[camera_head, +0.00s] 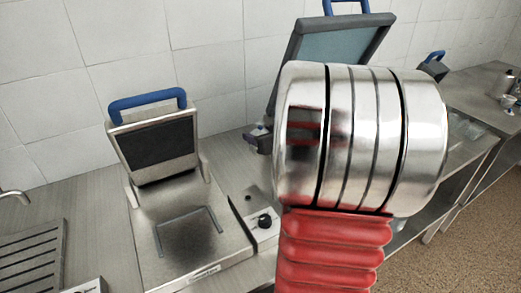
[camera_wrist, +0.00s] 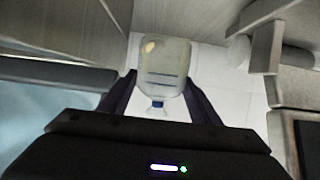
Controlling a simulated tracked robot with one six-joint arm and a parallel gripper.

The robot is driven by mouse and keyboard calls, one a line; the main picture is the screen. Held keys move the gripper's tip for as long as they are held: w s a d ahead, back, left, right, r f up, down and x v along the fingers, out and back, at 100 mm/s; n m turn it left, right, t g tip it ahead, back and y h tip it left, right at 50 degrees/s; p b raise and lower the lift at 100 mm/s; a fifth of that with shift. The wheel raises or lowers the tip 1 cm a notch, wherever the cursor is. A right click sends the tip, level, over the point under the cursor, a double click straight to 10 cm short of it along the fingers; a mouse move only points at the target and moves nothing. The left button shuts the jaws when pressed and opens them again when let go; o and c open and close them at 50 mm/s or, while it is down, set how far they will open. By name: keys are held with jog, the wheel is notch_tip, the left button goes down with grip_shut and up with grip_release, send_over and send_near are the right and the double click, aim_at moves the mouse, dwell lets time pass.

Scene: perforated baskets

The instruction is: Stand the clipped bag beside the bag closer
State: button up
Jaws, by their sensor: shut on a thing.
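In the wrist view my gripper (camera_wrist: 160,82) has its two dark fingers on either side of a clear, pale bag (camera_wrist: 166,62) and is shut on it. A small blue piece, seemingly the clip, shows at the bag's narrow neck (camera_wrist: 157,103), towards the gripper body. The bag's contents are too blurred to tell. I cannot tell a bag closer for certain in either view.
In the head view a steel machine (camera_head: 185,237) with a raised, blue-handled lid stands on the counter at left. Another blue-handled lid (camera_head: 340,47) stands behind my arm. A slatted drainer (camera_head: 35,258) lies far left. A further counter (camera_head: 480,85) holds small items at right.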

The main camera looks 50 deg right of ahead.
aim_at(260, 124)
notch_tip(260, 124, up, 6)
jog(key=shift+f, duration=0.1)
jog(key=shift+a, duration=0.1)
dwell(0.7)
